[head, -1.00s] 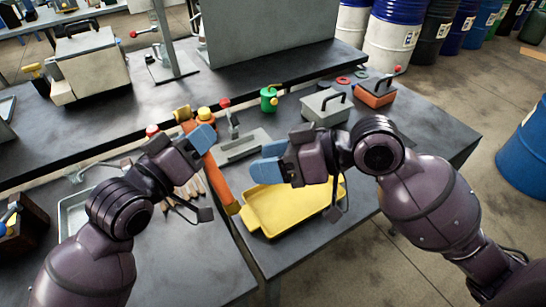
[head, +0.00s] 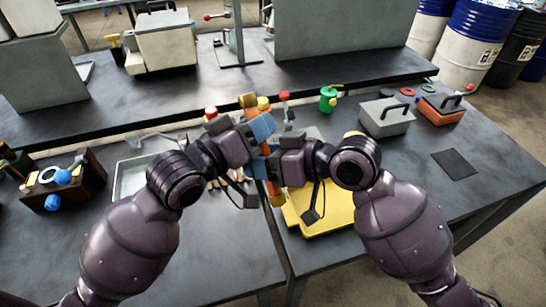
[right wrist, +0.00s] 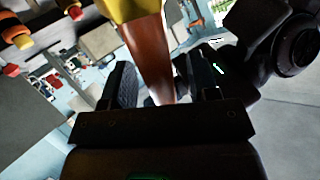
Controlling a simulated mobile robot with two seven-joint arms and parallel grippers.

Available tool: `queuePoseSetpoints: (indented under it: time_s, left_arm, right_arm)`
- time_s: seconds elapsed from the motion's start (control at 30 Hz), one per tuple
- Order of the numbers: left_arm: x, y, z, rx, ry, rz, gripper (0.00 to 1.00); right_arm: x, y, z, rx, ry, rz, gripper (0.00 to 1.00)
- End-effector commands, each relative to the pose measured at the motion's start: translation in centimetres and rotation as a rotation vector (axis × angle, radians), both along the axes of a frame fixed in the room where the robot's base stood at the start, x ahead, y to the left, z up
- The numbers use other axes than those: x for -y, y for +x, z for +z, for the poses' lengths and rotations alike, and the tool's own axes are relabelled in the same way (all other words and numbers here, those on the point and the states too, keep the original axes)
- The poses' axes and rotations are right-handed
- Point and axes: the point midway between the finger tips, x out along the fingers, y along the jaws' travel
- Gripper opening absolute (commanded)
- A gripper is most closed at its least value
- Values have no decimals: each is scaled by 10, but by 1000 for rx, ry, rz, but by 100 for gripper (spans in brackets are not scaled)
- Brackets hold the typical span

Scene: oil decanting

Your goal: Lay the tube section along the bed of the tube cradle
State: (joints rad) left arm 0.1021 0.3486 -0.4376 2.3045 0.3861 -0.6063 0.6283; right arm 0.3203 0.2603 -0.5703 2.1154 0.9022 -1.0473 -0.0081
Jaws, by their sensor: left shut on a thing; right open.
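The orange tube section (head: 263,186), with brass-coloured ends, stands steeply in the middle of the head view. My left gripper (head: 261,128) is shut on its upper part. My right gripper (head: 262,167) is lower down at the tube, with its fingers open. In the right wrist view the tube (right wrist: 150,55) runs between the open fingers of this gripper (right wrist: 165,85); contact cannot be told. A grey fixture with a red-knobbed clamp (head: 285,97), apparently the tube cradle, is behind the grippers and mostly hidden.
A yellow tray (head: 335,215) lies right of the tube, partly behind my right arm. A green can (head: 327,99), a grey case (head: 386,117) and an orange case (head: 441,110) stand behind it. A metal tray (head: 133,177) and a wooden box (head: 62,180) are at left.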

Motion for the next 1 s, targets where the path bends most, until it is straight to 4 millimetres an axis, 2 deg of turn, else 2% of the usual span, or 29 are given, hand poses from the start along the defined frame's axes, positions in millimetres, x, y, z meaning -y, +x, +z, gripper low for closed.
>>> queuePoseSetpoints:
  time_s: [0.2,0.23,0.57,0.6,0.77,0.8,1.0]
  left_arm:
    - [0,0,0,1,-1,0,0]
    - [0,0,0,1,-1,0,0]
    - [0,0,0,1,-1,0,0]
    - [0,0,0,1,-1,0,26]
    - [0,0,0,0,0,-1,50]
    - [0,0,0,0,0,0,54]
    - [0,0,0,0,0,0,54]
  right_arm:
    - [0,0,0,0,0,0,55]
    - [0,0,0,0,0,0,52]
    - [0,0,0,0,0,-1,1]
    - [0,0,0,2,0,-1,0]
    - [0,0,0,0,1,0,0]
    - [0,0,0,0,1,0,0]
    - [0,0,0,0,1,0,0]
